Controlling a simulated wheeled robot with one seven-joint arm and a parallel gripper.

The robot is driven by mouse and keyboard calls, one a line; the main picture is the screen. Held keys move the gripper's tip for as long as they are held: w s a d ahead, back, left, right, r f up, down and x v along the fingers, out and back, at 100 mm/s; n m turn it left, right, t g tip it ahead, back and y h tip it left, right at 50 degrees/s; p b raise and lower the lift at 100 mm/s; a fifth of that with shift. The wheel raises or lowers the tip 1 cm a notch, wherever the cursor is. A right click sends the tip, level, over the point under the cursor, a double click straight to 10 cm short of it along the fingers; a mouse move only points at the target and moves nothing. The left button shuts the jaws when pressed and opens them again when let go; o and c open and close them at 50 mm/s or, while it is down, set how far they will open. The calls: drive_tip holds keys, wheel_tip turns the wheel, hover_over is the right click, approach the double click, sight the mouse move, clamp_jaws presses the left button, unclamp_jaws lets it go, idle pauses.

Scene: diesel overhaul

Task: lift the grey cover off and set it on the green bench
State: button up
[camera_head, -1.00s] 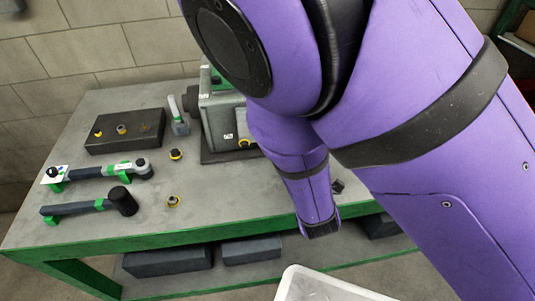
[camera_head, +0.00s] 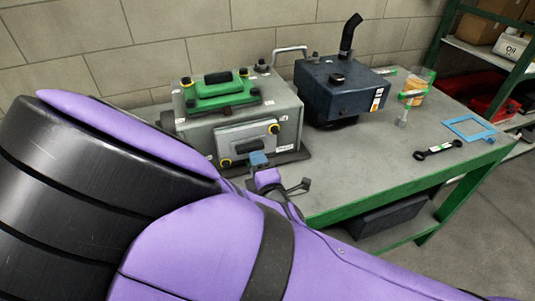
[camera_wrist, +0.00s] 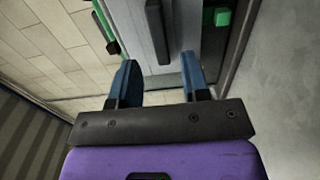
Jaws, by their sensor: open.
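The grey cover (camera_head: 247,138) is an upright plate on the front face of the grey engine block (camera_head: 285,105), with a dark bar handle across it. Yellow-ringed bolts show at its upper right and lower left. My gripper (camera_head: 258,160) is just in front of the cover's lower part, its blue fingers partly hidden by my arm. In the wrist view my gripper (camera_wrist: 159,78) is open and empty, and the dark handle (camera_wrist: 157,30) lies ahead between the fingertips, apart from them. The green bench (camera_head: 390,165) has a grey top and green edges.
A green cover (camera_head: 220,90) sits on the block. A dark blue tank (camera_head: 343,88) with a black pipe stands to its right. Further right are a beaker (camera_head: 412,93), a blue frame (camera_head: 470,128) and a black wrench (camera_head: 438,149). The bench top before the tank is clear.

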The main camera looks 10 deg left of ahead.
sight(251, 150)
drive_tip(key=shift+x, duration=2.5)
drive_tip(key=shift+d, duration=0.1)
clamp_jaws()
